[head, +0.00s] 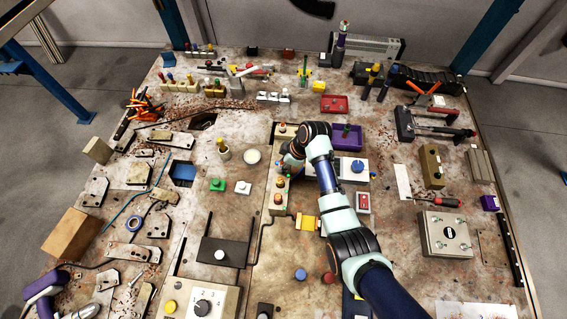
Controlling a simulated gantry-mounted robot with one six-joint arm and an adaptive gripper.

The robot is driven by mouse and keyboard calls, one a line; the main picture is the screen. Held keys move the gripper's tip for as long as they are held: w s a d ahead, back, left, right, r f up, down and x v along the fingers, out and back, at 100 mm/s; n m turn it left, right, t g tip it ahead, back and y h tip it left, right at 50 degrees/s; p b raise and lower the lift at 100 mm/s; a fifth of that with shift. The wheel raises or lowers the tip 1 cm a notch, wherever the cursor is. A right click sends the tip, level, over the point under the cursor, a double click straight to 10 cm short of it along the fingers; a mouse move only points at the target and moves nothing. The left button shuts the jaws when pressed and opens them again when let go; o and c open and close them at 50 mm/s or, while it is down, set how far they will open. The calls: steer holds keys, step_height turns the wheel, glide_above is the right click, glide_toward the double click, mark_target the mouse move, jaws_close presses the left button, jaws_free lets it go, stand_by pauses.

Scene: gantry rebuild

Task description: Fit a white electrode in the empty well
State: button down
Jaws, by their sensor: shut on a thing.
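My gripper (284,174) is near the middle of the table in the head view, low over the upper end of a narrow cream block (279,208). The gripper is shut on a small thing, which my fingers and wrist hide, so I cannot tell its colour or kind. The cream block carries orange-red round tops (278,197). Its upper end is partly covered by my gripper, and I cannot make out an empty well. A row of small white pieces (273,97) stands farther back; I cannot tell whether they are electrodes.
A purple tray (348,147) and a grey box with a blue knob (357,166) lie right of my gripper. A small cream block (285,131) is just behind it.

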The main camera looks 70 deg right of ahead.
steer(key=c, duration=0.8)
jaws_free()
steer(key=v, duration=1.2)
steer(key=w+a+r+t+h+p, duration=0.1)
steer(key=w+a+r+p, duration=0.2)
steer(key=w+a+r, duration=0.55)
steer(key=w+a+r+t+h+p, duration=0.15)
steer(key=w+a+r+p, duration=0.3)
steer(key=a, duration=0.65)
steer(key=a+r+t+p, duration=0.1)
steer(key=a+r+t, duration=0.1)
steer(key=a+r, duration=0.3)
steer(key=a+r+m+t+y+p, duration=0.1)
steer(key=a+r, duration=0.4)
steer(key=a, duration=0.5)
steer(key=a+r+t+y+p, duration=0.1)
steer(key=a+r+t+p, duration=0.1)
steer(key=a+r, duration=0.4)
steer(key=shift+s+a+m+t, duration=0.35)
steer(key=shift+a+t, duration=0.1)
steer(key=shift+a, duration=0.3)
